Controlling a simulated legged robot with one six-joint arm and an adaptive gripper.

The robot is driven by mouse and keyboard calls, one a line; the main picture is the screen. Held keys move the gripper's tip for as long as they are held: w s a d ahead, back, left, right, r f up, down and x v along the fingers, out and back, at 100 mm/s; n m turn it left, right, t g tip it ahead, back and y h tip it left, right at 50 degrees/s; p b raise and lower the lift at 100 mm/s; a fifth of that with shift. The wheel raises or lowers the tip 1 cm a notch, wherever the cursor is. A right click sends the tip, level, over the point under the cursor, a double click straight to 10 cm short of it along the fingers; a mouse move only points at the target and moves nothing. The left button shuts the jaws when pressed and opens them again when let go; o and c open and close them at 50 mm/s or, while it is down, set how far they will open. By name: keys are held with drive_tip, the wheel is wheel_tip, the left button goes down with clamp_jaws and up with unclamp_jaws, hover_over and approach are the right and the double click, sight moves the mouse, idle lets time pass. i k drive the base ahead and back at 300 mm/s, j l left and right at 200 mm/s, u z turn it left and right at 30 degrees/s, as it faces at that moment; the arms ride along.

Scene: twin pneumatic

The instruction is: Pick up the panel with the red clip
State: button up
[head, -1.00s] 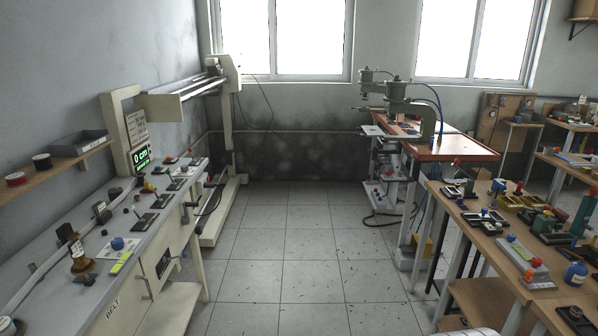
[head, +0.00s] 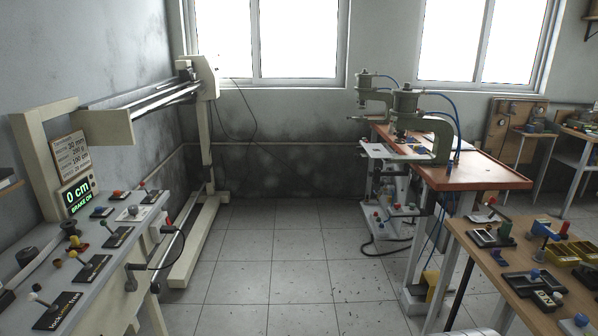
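I cannot make out a panel with a red clip for sure at this distance. Small panels and fixtures lie on the wooden table (head: 488,262) at the right, among them a dark flat panel (head: 487,236) and a piece with a red top (head: 564,229). The twin pneumatic presses, a near one (head: 404,106) and a far one (head: 364,84), stand on the orange-topped bench (head: 470,176) beyond that table. My gripper is not in view.
A grey control bench (head: 160,212) with knobs and a green "0 cm, BRAKE ON" display (head: 77,195) stands at the left, with a tall cream frame (head: 205,130) behind it. The tiled floor (head: 285,260) between the benches is clear.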

sight(410, 140)
drive_tip(key=i+l, duration=0.4)
drive_tip(key=l, duration=0.15)
drive_tip(key=i+l, duration=0.4)
drive_tip(key=l, duration=0.15)
drive_tip(key=i+j+u, duration=0.15)
drive_tip(key=i+j, duration=0.25)
drive_tip(key=i+j+u, duration=0.15)
drive_tip(key=i+j, duration=0.15)
drive_tip(key=i, duration=0.3)
drive_tip(key=i+z, duration=0.15)
drive_tip(key=i, duration=0.55)
drive_tip(key=i+z, duration=0.15)
drive_tip(key=i, duration=0.55)
drive_tip(key=i+z, duration=0.15)
drive_tip(key=i, duration=0.6)
drive_tip(key=i+j+z, duration=0.15)
drive_tip(key=i, duration=0.55)
drive_tip(key=i+z, duration=0.35)
drive_tip(key=z, duration=0.15)
drive_tip(key=i+j+z, duration=0.15)
drive_tip(key=i+z, duration=0.3)
drive_tip(key=i+j+z, duration=0.25)
drive_tip(key=z, duration=0.25)
drive_tip(key=i+z, duration=0.3)
drive_tip(key=i+j+z, duration=0.1)
drive_tip(key=i+z, duration=0.15)
